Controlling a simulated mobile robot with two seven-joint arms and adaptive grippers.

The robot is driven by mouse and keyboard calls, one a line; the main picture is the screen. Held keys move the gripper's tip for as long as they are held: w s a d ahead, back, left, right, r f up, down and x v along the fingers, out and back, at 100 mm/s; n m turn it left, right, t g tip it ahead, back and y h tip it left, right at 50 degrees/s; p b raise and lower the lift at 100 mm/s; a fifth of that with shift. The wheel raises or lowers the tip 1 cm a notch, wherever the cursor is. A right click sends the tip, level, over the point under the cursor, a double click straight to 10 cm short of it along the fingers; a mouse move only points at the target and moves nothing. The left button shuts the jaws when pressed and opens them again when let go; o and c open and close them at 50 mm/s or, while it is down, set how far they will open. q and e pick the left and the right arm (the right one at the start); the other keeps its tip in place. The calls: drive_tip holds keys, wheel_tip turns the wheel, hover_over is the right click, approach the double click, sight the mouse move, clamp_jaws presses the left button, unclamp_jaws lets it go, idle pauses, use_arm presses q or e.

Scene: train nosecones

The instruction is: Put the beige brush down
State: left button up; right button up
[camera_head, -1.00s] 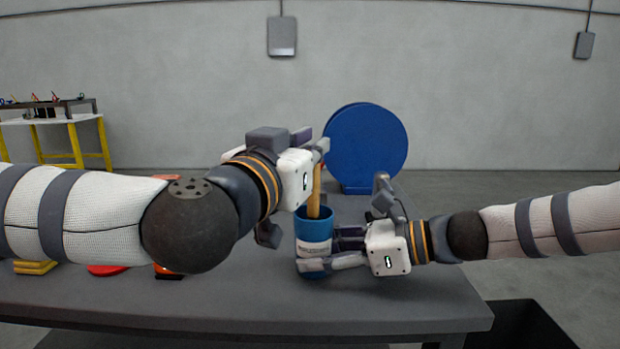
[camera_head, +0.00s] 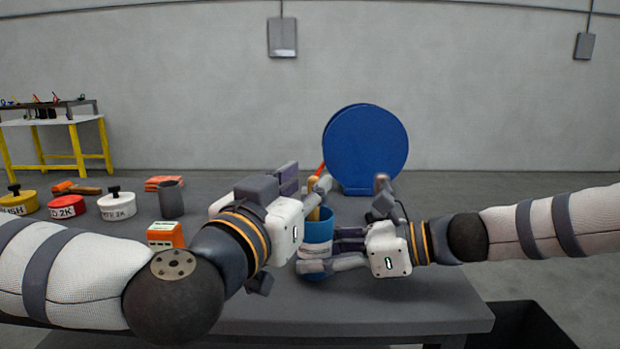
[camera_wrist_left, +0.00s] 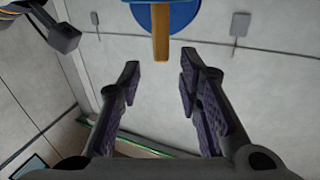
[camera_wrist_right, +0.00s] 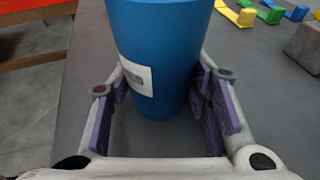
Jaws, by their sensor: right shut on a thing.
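The beige brush's handle (camera_head: 314,196) stands up out of a blue cup (camera_head: 318,232) on the table; the rest of the brush is hidden inside. My left gripper (camera_head: 306,186) is open beside the handle. In the left wrist view the handle (camera_wrist_left: 160,42) lies just beyond my spread, empty fingertips (camera_wrist_left: 160,76). My right gripper (camera_head: 334,250) is shut on the blue cup from the right. In the right wrist view the cup (camera_wrist_right: 160,50), with a white label, is between my right fingers (camera_wrist_right: 160,110).
A large blue disc (camera_head: 365,148) stands behind the cup. On the table's left are a grey cup (camera_head: 171,198), an orange box (camera_head: 165,235) and yellow, red (camera_head: 67,206) and white (camera_head: 117,206) lidded pots. The grey table (camera_head: 400,300) is clear at front right.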

drive_tip(key=shift+f, duration=0.1)
use_arm(q)
drive_tip(key=v, duration=0.5)
use_arm(e)
drive_tip(key=o, duration=0.9)
drive_tip(key=shift+o, duration=0.2)
